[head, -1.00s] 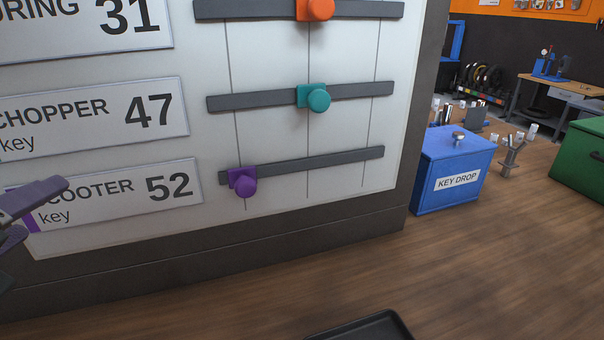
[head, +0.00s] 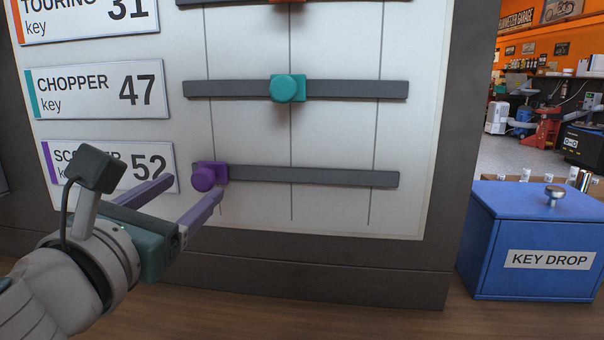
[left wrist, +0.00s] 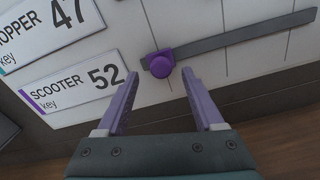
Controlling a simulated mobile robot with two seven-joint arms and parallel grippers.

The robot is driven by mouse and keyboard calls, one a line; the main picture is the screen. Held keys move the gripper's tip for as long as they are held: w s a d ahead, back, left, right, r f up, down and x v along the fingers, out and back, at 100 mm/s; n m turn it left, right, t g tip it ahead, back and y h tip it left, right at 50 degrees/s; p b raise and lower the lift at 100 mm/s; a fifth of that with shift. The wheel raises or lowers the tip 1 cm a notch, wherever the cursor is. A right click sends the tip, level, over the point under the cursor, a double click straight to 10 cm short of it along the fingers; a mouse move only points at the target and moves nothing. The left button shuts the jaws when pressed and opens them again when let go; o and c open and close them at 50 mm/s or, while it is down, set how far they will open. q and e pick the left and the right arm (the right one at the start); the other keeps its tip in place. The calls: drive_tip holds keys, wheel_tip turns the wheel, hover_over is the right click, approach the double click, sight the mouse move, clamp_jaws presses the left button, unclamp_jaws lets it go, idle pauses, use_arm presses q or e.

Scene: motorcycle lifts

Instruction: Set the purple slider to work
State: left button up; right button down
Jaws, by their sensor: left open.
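The purple slider (head: 207,177) is a round knob on a square block at the left end of the lowest grey rail (head: 310,177). It sits at the leftmost of three thin vertical lines on the white board. My left gripper (head: 197,190) is open in front of the board, with one purple finger over the SCOOTER label and the other just below the knob in the picture. In the left wrist view the purple slider (left wrist: 162,64) shows beyond and between the two open fingertips, with nothing held. My right gripper is not in view.
The teal slider (head: 288,88) sits on the middle rail above, at the centre line. The SCOOTER 52 label (head: 150,160) is left of the purple knob. A blue KEY DROP box (head: 530,240) stands right of the board. The rail right of the knob is clear.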

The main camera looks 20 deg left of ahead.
sight(201, 182)
use_arm(q)
drive_tip(key=x, duration=0.5)
drive_tip(key=shift+d, duration=0.1)
clamp_jaws()
idle(0.4)
